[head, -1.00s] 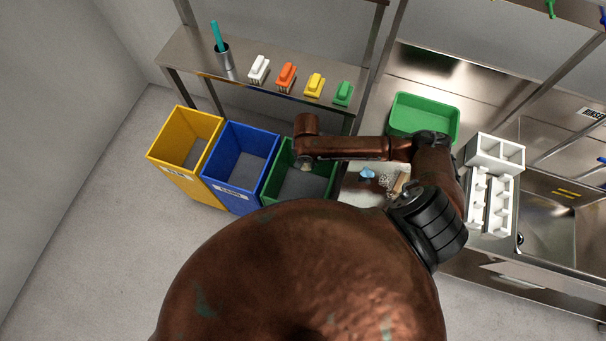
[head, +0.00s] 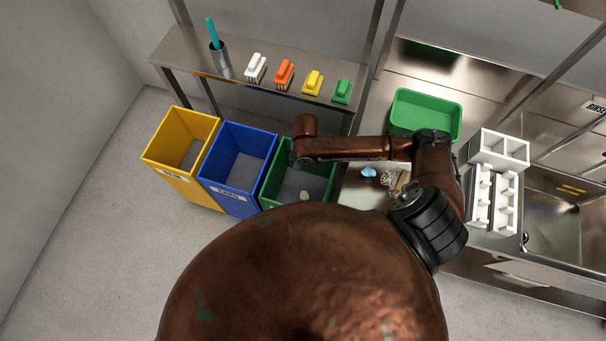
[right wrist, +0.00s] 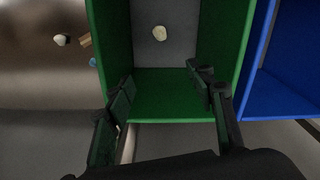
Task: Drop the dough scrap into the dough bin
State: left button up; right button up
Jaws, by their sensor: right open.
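The dough scrap (head: 305,195) is a small pale lump lying on the grey floor inside the green bin (head: 271,187). In the right wrist view the scrap (right wrist: 159,33) lies apart from my fingers, and the green bin wall (right wrist: 170,82) shows below it. My right gripper (right wrist: 160,84) is open and empty, its two dark fingers spread over the near wall of the green bin. In the head view my right arm's wrist hides the gripper's fingers. My left gripper is not in view. The green bin's label cannot be read.
A blue bin (head: 236,167) and a yellow bin (head: 181,155) stand left of the green one. A blue item (head: 368,172) and other small scraps lie on the counter right of it. A green tray (head: 425,113) and white racks (head: 490,185) stand farther right.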

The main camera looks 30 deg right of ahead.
notch_tip(320, 180, up, 12)
dwell(0.6)
dwell(0.4)
